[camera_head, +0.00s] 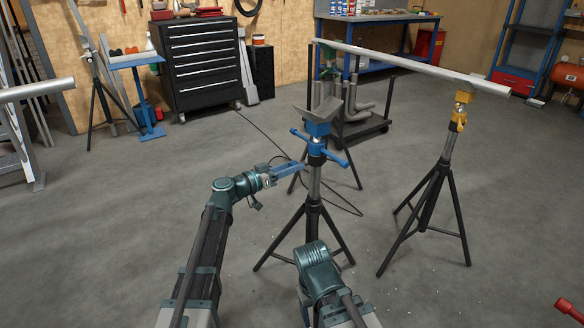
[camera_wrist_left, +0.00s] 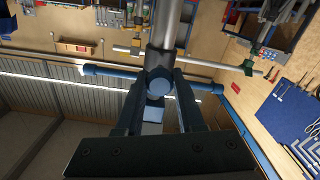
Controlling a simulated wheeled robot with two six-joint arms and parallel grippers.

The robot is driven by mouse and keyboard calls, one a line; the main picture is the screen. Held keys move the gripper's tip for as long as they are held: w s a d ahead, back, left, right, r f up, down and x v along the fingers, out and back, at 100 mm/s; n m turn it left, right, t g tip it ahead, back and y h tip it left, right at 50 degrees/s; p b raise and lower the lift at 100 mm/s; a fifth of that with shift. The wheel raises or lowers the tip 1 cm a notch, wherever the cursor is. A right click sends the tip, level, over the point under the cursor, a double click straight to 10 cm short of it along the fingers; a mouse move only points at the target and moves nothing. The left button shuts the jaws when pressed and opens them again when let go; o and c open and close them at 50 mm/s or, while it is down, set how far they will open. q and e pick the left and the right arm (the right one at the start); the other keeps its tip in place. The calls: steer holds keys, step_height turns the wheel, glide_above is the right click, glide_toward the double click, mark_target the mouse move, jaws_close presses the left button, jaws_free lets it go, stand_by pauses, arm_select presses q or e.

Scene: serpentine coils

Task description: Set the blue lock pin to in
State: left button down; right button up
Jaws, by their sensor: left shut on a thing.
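The blue jack stand (camera_head: 315,185) has black tripod legs, a blue cross handle (camera_head: 338,159) and a V-shaped top (camera_head: 326,105). My left gripper (camera_head: 297,168) reaches it from the left, just below the handle. In the left wrist view, the round blue lock pin (camera_wrist_left: 160,81) is seen end-on at the steel post (camera_wrist_left: 165,28). My left gripper's dark fingers (camera_wrist_left: 160,92) are shut on it from both sides. How deep the pin sits cannot be told. In the head view the fingers largely hide it. My right gripper is out of view; only part of that arm shows.
A yellow stand (camera_head: 447,155) on the right and a green stand (camera_head: 328,64) behind carry a long pipe (camera_head: 410,64). A rack with pipes (camera_head: 362,125) stands behind the blue stand. A black tool chest (camera_head: 196,62) is at the back. Open floor lies left.

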arm_select(q)
steer(key=x, duration=0.3)
steer(key=shift+a, duration=0.1)
steer(key=c, duration=0.5)
jaws_free()
steer(key=v, duration=1.3)
steer(key=shift+s+a, duration=0.3)
